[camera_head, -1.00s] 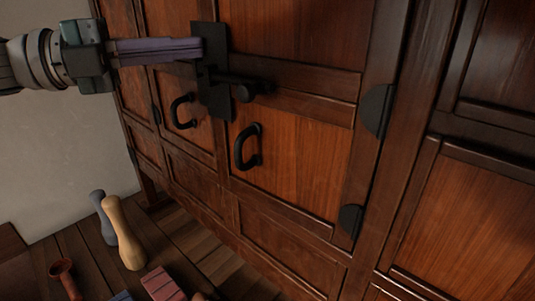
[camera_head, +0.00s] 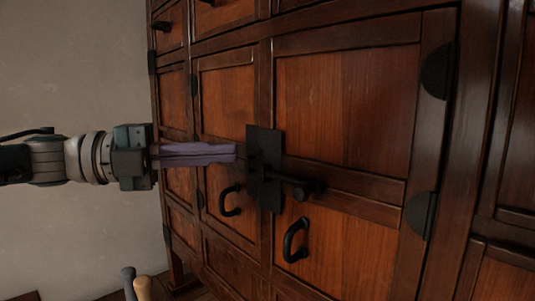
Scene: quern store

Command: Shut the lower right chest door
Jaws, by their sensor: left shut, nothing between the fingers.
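The lower right chest door (camera_head: 345,110) is a reddish-brown panelled door with a black loop handle (camera_head: 295,240) and two dark rounded hinges on its right edge. It looks about flush with its frame; I cannot tell whether a small gap is left. A black latch plate (camera_head: 265,150) with a bolt (camera_head: 301,191) sits at its left edge. My left gripper (camera_head: 236,152) comes in from the left, shut and empty, its purple fingers pointing right. Its tips lie just left of the plate in the picture; contact cannot be told. My right gripper is not in view.
The neighbouring door (camera_head: 226,100) on the left, with its own handle (camera_head: 229,202), looks closed. Smaller panels with handles show above. A pale wall (camera_head: 70,60) is behind my arm. A wooden pestle-like piece (camera_head: 143,288) and a grey one (camera_head: 129,283) stand at the bottom.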

